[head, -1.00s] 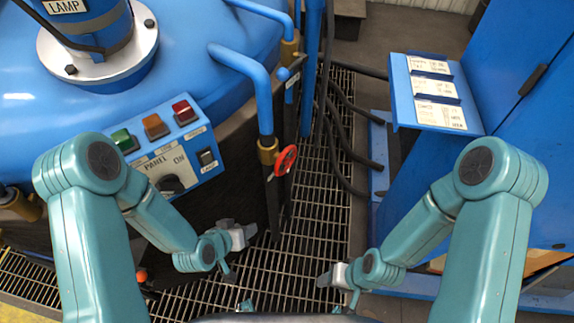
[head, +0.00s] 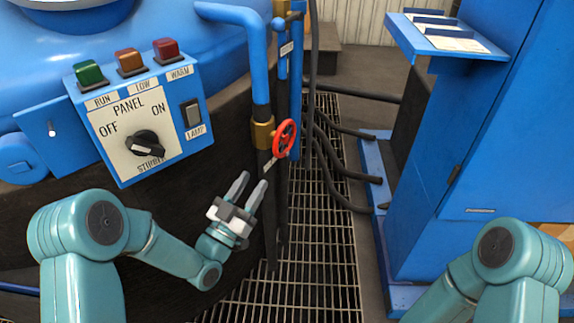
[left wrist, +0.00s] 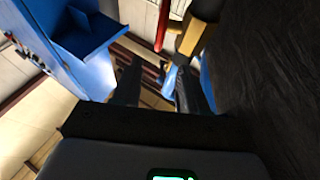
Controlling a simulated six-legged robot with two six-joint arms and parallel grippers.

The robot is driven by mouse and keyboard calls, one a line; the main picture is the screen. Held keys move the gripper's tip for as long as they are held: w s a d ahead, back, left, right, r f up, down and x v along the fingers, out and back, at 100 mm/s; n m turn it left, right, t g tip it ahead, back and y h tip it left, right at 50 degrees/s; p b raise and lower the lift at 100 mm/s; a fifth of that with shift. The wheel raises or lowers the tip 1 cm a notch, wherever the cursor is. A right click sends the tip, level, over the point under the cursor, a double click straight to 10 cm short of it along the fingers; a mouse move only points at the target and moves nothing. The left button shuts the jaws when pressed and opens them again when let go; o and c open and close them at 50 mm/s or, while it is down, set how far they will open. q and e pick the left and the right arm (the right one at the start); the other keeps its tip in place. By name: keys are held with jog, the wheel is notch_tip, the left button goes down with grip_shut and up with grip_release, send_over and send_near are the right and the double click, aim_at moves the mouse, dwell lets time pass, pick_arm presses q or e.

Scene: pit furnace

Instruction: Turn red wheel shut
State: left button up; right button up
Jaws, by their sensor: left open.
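The red wheel (head: 284,139) stands upright on the right side of a brass valve (head: 262,134) on a vertical pipe, in the middle of the head view. My left gripper (head: 251,184) is open and empty, pointing up, below and left of the wheel and apart from it. In the left wrist view the wheel (left wrist: 162,25) shows nearly edge-on at the top, beside the brass valve (left wrist: 194,36), beyond the open fingers of my left gripper (left wrist: 160,84). My right arm shows at the lower right of the head view; its gripper is out of frame.
A control panel (head: 150,120) with buttons and a knob is on the furnace at left. Blue pipes (head: 257,60) rise by the valve. Black hoses (head: 345,177) lie over the floor grating (head: 320,250). A blue cabinet (head: 500,140) stands at right.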

aim_at(285, 141)
pick_arm(q)
jog(key=b+x, duration=0.1)
jog(key=x, duration=0.4)
jog(key=f+b+x, duration=0.1)
jog(key=x, duration=0.4)
jog(key=w+f+b+x, duration=0.1)
jog(key=x, duration=0.4)
jog(key=shift+d+f+b, duration=0.2)
jog(key=shift+d+b, duration=0.15)
pick_arm(e)
jog(key=f, duration=0.5)
jog(key=shift+w+d, duration=0.25)
jog(key=shift+d, duration=0.05)
pick_arm(q)
grip_shut()
pick_arm(e)
jog(key=shift+r, duration=0.1)
